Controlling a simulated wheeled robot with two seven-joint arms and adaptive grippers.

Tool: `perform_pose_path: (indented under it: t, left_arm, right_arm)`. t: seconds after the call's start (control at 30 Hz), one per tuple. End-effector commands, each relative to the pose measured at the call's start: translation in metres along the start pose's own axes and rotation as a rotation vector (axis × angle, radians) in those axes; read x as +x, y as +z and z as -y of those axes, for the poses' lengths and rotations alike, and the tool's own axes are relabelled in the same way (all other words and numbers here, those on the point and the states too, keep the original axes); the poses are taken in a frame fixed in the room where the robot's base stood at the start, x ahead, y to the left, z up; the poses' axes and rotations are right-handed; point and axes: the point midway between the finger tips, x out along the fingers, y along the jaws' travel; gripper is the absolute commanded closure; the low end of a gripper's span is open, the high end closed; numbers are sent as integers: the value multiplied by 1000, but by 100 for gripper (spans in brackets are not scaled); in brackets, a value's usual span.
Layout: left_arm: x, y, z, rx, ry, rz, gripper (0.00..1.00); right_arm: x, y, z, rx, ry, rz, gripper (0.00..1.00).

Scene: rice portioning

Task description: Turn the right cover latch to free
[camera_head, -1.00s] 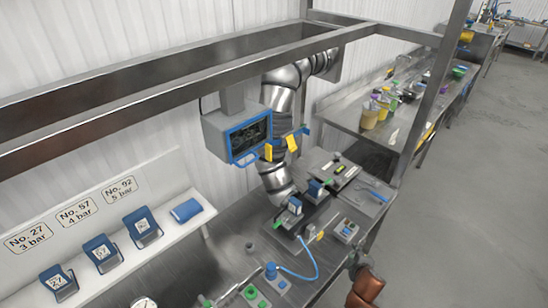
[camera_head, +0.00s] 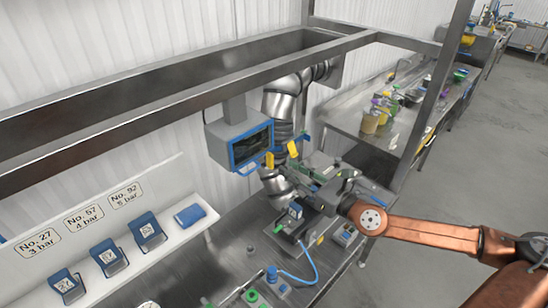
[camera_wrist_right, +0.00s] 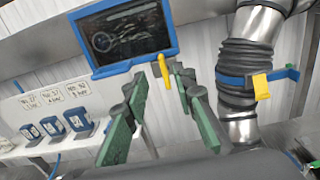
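My right gripper (camera_head: 322,184) reaches in from the right on its copper arm and hangs over the machine (camera_head: 290,225) on the steel bench. Its green-padded fingers stand apart in the right wrist view (camera_wrist_right: 162,108), with nothing between them. The gripper and wrist hide much of the machine's top. A yellow tab (camera_head: 292,149) is on the blue strap around the metal duct, also seen in the wrist view (camera_wrist_right: 261,87). Another yellow piece (camera_head: 270,160) is below the screen. My left gripper is not in view.
A blue-framed screen (camera_head: 250,146) hangs behind the machine. The flexible duct (camera_head: 284,100) rises beside it. A steel frame beam (camera_head: 180,105) crosses above the bench. Blue labelled holders (camera_head: 108,259) stand on a white shelf at left. A blue hose (camera_head: 306,264) lies in front.

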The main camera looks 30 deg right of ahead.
Motion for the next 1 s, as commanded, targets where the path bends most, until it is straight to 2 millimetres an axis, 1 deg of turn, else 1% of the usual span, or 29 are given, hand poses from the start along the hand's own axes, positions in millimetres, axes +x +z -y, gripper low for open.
perform_pose_path:
  t: [0.43, 0.6, 0.83, 1.0]
  left_arm:
    - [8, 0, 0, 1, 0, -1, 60]
    - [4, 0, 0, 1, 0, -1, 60]
    - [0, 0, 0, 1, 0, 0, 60]
    - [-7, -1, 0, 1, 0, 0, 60]
  right_arm:
    - [25, 1, 2, 2, -4, 4, 75]
    - [35, 3, 4, 7, -7, 7, 75]
    - [51, 3, 1, 6, -3, 5, 75]
    - [65, 4, 4, 9, -7, 7, 75]
